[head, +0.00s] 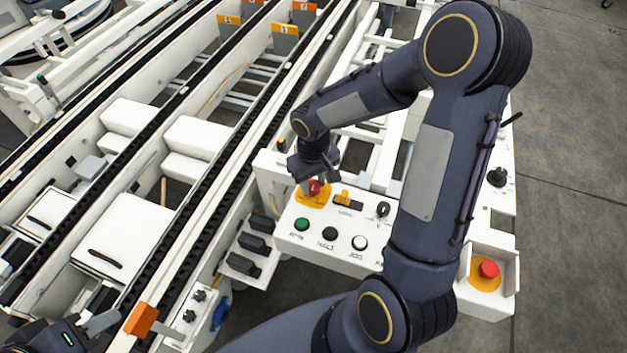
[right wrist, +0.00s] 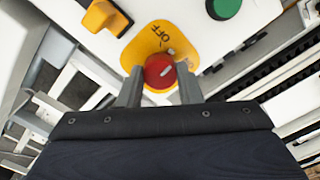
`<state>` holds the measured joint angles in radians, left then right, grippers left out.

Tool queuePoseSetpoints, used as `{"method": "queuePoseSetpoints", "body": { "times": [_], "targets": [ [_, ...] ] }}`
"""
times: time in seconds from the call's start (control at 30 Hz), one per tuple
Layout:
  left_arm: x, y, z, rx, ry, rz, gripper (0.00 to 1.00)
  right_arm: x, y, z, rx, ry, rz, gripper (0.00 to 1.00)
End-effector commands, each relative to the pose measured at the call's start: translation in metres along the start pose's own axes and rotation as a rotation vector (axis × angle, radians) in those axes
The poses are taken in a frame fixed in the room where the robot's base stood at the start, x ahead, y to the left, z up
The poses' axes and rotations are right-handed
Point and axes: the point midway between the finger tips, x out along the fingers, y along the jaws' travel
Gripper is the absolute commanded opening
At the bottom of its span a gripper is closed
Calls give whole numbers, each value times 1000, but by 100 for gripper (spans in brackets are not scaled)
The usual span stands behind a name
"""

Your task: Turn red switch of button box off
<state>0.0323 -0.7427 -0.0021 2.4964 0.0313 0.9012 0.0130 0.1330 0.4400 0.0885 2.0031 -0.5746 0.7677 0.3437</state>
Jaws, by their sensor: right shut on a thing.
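The button box (head: 322,256) is a white panel with several buttons and switches. Its red switch (head: 314,187) sits on a yellow plate at the box's upper left. My left gripper (head: 102,322) is at the lower left, only partly in view, away from the box.
A yellow switch (head: 342,197) is beside the red one, with green (head: 302,224), black (head: 329,234) and white (head: 360,243) buttons below. A red emergency button (head: 489,269) stands at the right. Conveyor rails fill the left. My right arm covers part of the panel.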

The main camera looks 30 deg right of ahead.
Motion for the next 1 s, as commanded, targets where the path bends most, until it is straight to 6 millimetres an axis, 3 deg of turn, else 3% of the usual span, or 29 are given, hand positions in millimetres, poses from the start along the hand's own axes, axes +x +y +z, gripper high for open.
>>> {"method": "queuePoseSetpoints", "body": {
  "times": [0.5, 1.0],
  "targets": [
    [-4, 2, -2, 0, 0, 0, 36, -1, 0, 0, -460, 2, 0, 9],
    [-7, 3, -3, 0, 0, 0, 36, -1, 0, -1, -673, 4, 1, 9]
  ]
}}
